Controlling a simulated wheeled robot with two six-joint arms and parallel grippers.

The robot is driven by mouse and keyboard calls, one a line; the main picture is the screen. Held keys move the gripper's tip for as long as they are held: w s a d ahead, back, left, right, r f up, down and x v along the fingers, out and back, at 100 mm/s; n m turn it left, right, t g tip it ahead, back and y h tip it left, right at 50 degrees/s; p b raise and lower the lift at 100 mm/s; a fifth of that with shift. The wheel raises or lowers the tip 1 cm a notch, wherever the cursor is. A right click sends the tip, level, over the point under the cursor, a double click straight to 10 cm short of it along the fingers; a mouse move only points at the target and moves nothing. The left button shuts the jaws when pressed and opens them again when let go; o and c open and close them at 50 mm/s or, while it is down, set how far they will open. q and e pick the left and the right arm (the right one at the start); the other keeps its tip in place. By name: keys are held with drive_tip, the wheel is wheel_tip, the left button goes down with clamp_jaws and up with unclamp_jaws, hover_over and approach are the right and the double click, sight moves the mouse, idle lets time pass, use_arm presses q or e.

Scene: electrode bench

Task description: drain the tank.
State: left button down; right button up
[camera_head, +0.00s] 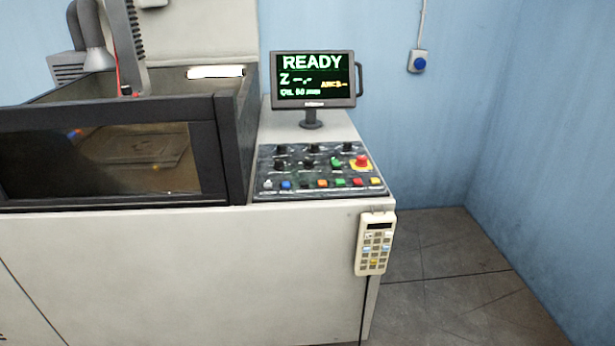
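The tank (225,150) is a dark-framed box at the left with a window (100,160) in its front. Through the window I see a brownish inside with a flat plate-like shape; I cannot tell the liquid level. A control panel (268,170) to the right of the tank carries knobs, a red emergency button (361,161) on a yellow base, and a row of coloured buttons, among them a blue one (286,185). Their labels are too small to read. A monitor (313,80) behind the panel reads "READY" and "Z --.-". Neither gripper is in view.
A handheld pendant (374,243) with keys hangs at the right front corner of the white machine cabinet (180,275). A blue wall button (420,64) is on the back wall. The tiled floor (460,280) right of the cabinet is clear.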

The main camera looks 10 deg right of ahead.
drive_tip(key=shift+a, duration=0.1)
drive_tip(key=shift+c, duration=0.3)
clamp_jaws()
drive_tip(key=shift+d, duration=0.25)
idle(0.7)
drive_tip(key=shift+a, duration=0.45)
